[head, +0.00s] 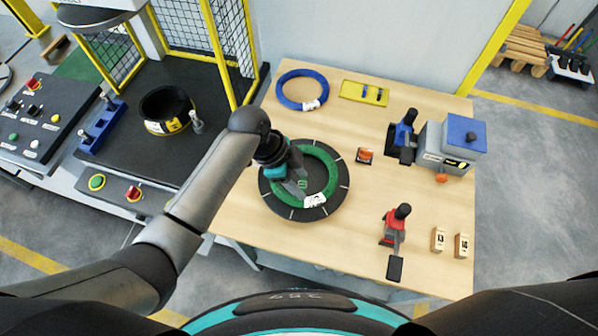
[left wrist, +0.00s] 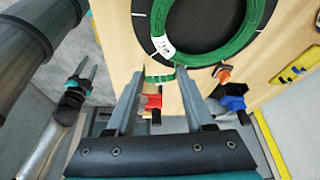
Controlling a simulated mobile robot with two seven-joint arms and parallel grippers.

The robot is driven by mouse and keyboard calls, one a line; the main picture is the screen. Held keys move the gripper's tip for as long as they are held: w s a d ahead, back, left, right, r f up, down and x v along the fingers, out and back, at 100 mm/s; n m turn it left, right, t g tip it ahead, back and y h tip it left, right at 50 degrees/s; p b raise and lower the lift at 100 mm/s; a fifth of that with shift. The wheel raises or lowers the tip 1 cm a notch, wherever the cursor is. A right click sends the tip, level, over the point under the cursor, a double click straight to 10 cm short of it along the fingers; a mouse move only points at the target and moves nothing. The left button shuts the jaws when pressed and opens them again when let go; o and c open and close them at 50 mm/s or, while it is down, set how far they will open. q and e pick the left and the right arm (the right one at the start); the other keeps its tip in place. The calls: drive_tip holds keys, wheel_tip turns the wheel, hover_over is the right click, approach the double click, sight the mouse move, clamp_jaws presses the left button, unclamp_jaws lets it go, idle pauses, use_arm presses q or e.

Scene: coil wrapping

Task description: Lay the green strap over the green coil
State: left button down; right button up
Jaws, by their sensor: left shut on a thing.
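The green coil (head: 333,172) lies flat on a round black disc (head: 343,190) on the wooden table, with a white label on its near side. The coil also shows at the top of the left wrist view (left wrist: 262,25). My left gripper (head: 298,187) is over the coil's open middle in the head view. It is shut on the green strap (left wrist: 160,77), a short green band spanning its fingertips. Much of the strap is hidden in the head view. My right gripper (left wrist: 88,68) shows small at the left of the left wrist view, away from the coil; its jaw gap is unclear.
A blue coil (head: 284,96) and a yellow tray (head: 352,92) lie at the back. A blue-handled tool (head: 402,138), a grey-and-blue box (head: 450,142), an orange item (head: 365,154), a red tool (head: 394,228) and numbered blocks (head: 438,240) stand on the right. Table between is clear.

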use_arm(q)
drive_tip(key=shift+a, duration=0.1)
drive_tip(key=b, duration=0.4)
hover_over(298, 201)
drive_tip(key=shift+f, duration=2.9)
drive_tip(key=shift+p, duration=0.5)
drive_tip(key=shift+f+b, duration=1.4)
drive_tip(key=shift+f, duration=0.45)
drive_tip(key=shift+c, duration=1)
unclamp_jaws()
drive_tip(key=p+v, duration=0.1)
drive_tip(key=v, duration=1.4)
drive_tip(key=shift+r, duration=0.15)
